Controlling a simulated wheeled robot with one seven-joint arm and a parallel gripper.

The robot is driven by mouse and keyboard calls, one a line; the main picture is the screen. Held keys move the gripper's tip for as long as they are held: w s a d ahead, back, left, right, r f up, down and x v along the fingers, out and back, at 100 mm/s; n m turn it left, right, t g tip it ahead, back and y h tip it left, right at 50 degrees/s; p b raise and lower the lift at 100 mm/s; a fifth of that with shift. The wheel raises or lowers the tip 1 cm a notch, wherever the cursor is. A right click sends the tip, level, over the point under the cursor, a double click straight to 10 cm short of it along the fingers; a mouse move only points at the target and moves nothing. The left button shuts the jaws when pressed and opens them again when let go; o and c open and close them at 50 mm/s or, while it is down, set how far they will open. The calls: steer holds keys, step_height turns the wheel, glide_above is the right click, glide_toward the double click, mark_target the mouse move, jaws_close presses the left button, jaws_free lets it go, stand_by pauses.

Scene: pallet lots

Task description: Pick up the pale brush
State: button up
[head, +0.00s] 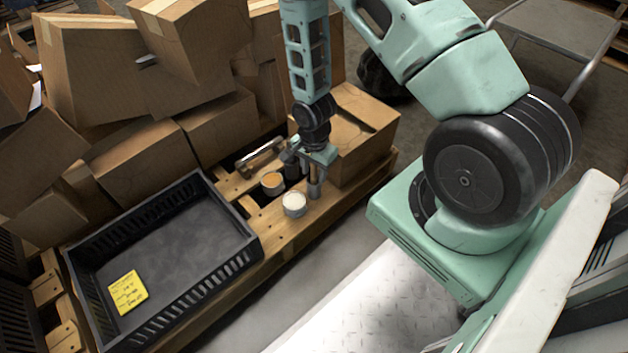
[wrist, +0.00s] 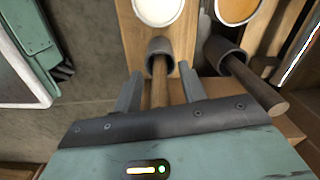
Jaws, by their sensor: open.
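The pale brush, with a light wooden handle (wrist: 159,92) and a grey rounded end, lies between the two fingers of my gripper (wrist: 162,84) in the wrist view. The fingers stand apart, with a gap on each side of the handle. A second brush (wrist: 258,88) with a darker brown handle and similar grey end lies slanted just right of the right finger. In the head view my gripper (head: 315,172) is low over the pallet; the brushes are small and partly hidden there.
A black crate (head: 238,283) with a yellow note (head: 127,291) is at left. Cardboard boxes (head: 362,140) stand behind and beside my gripper.

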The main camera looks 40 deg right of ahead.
jaws_close()
